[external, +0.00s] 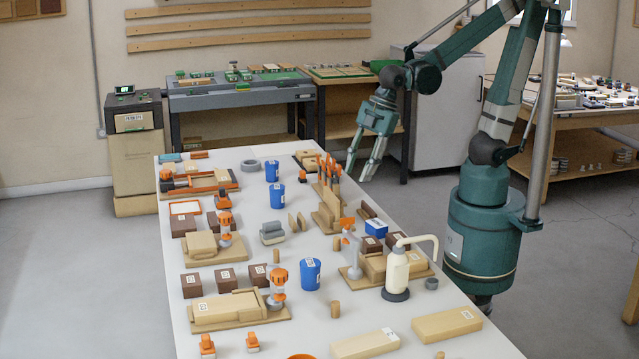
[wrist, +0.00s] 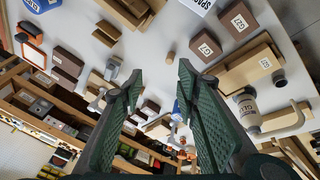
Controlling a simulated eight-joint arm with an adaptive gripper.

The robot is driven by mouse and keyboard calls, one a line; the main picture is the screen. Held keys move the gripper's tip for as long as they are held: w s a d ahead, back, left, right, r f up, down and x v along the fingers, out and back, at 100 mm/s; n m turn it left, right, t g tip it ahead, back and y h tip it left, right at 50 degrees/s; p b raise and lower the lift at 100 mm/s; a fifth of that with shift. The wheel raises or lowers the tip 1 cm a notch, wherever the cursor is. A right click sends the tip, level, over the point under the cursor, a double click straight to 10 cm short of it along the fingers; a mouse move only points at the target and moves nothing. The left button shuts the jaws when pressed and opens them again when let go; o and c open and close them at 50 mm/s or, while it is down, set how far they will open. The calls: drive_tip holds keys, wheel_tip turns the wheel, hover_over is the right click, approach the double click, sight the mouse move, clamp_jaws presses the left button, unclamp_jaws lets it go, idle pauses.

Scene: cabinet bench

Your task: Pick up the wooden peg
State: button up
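Several small upright wooden pegs stand on the white bench in the external view: one left of centre (external: 276,256), one beside the orange-topped stand (external: 336,242), one at the front middle (external: 334,308), and part of another at the bottom edge (external: 440,355). I cannot tell which one the task means. In the wrist view a small tan peg (wrist: 171,57) shows beyond and between my fingertips. My gripper (external: 361,172) is open and empty, raised at the bench's far right side, apart from every peg. Its two green-padded fingers also show spread in the wrist view (wrist: 160,79).
The white bench (external: 375,312) is crowded. Blue cups (external: 311,273), brown boxes (external: 192,285), a tool rack (external: 328,215), a cream pump bottle (external: 397,270) and wooden blocks (external: 447,325) stand on it. Bare surface shows around the middle pegs.

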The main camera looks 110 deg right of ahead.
drive_tip(key=w+a+f+n+g+p, duration=0.2)
drive_tip(key=w+f+n, duration=0.3)
drive_tip(key=n+g+p, duration=0.1)
drive_tip(key=n+g, duration=0.1)
drive_tip(key=n, duration=0.3)
hover_over(337, 238)
drive_tip(key=f, duration=0.6)
drive_tip(key=shift+s+d+f, duration=0.1)
drive_tip(key=shift+d+f, duration=0.2)
drive_tip(key=shift+f, duration=0.1)
drive_tip(key=shift+a+f+n+p, duration=0.25)
drive_tip(key=shift+f+n+p, duration=0.15)
drive_tip(key=shift+f, duration=0.55)
drive_tip(key=shift+w, duration=0.2)
drive_tip(key=shift+f, duration=0.1)
drive_tip(key=shift+f+b, duration=0.3)
drive_tip(key=shift+f, duration=0.9)
drive_tip(key=shift+f, duration=0.1)
drive_tip(key=shift+s+f+b, duration=0.15)
drive_tip(key=shift+f+b, duration=0.5)
drive_tip(key=shift+f, duration=1.85)
drive_tip(key=shift+c, duration=0.4)
